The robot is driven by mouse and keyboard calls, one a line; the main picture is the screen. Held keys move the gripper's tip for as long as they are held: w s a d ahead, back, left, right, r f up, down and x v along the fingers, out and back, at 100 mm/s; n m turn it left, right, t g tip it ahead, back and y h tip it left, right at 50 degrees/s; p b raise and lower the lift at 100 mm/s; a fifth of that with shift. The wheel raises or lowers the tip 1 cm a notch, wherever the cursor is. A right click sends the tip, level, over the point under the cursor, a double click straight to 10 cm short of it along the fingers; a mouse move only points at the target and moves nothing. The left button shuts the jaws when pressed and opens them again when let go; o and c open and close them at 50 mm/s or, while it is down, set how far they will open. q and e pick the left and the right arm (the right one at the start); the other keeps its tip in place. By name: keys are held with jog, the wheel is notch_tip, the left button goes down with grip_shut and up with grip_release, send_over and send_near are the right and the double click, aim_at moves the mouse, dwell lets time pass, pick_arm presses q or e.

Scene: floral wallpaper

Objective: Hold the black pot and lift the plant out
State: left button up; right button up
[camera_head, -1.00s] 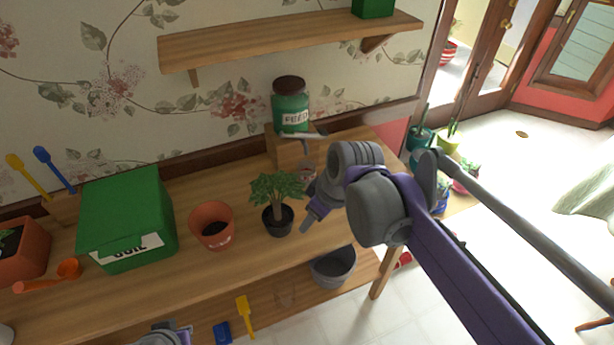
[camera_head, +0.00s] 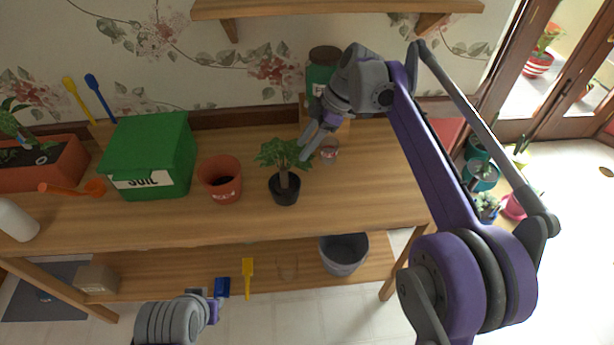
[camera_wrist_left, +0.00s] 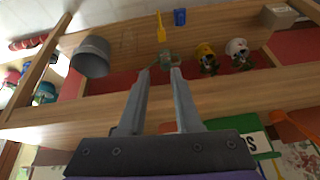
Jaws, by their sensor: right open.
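The black pot (camera_head: 284,191) stands upright on the wooden bench. The small green plant (camera_head: 283,156) with a brown stem grows up from it. My right gripper (camera_head: 310,145) is open and empty. Its fingers point down just to the right of and behind the leaves; whether they touch the leaves I cannot tell. My left gripper (camera_head: 214,298) is low in front of the bench, away from the pot. In the left wrist view my left gripper (camera_wrist_left: 161,72) has its fingers apart with nothing between them; the pot is not seen there.
An orange pot (camera_head: 220,181) and a green soil box (camera_head: 152,158) stand left of the plant. A small pot (camera_head: 329,151) and the green feed jar (camera_head: 320,72) are behind right. A grey bucket (camera_head: 344,255) sits on the lower shelf. The bench front by the pot is clear.

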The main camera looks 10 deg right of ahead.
pick_arm(q)
jog(key=w+d+m+y, duration=0.1)
jog(key=w+m+y, duration=0.1)
jog(key=w+m, duration=0.35)
jog(key=m+t+y, duration=0.5)
jog(key=m+t, duration=0.3)
jog(key=m, duration=0.8)
send_near(277, 196)
jog(key=shift+n, duration=0.25)
jog(key=x, duration=0.9)
jog(key=shift+s, duration=0.1)
grip_shut()
